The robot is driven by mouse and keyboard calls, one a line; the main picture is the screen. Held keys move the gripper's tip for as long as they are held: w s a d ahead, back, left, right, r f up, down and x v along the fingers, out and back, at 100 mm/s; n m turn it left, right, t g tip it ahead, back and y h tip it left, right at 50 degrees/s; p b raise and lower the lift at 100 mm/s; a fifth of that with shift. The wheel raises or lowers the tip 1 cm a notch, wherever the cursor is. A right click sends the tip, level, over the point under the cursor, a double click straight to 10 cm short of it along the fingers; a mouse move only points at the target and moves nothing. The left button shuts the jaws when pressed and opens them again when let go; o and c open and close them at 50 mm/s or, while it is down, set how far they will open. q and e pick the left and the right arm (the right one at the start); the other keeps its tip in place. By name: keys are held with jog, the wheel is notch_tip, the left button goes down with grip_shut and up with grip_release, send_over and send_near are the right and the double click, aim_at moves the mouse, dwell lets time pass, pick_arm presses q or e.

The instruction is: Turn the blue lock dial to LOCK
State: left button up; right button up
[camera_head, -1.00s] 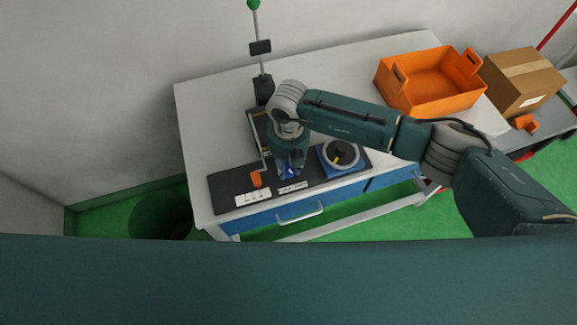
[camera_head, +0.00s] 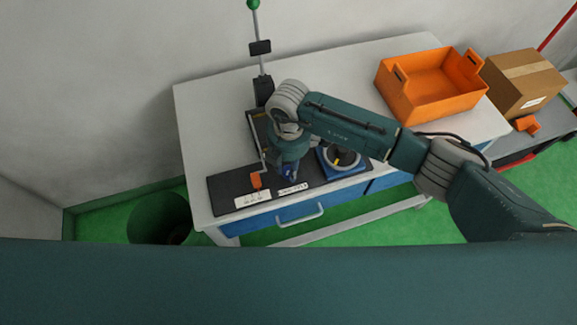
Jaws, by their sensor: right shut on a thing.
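The blue lock dial (camera_head: 289,174) sits on the black panel (camera_head: 231,194) at the table's front edge, behind a white label strip. My right gripper (camera_head: 288,170) points down over it and is shut on it. Most of the dial is hidden by the gripper, so its pointing direction cannot be told. My left gripper is not in view.
An orange-handled lever (camera_head: 256,181) stands just left of the dial. A blue-based black knob (camera_head: 341,162) is close on the right, partly hidden by my arm. An orange crate (camera_head: 432,107) and a cardboard box (camera_head: 523,82) are at the right.

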aim_at(288, 170)
jog(key=shift+w+r+m, duration=0.1)
jog(key=shift+m, duration=0.7)
jog(key=o, duration=1.2)
jog(key=shift+c, duration=0.2)
notch_tip(288, 170, up, 12)
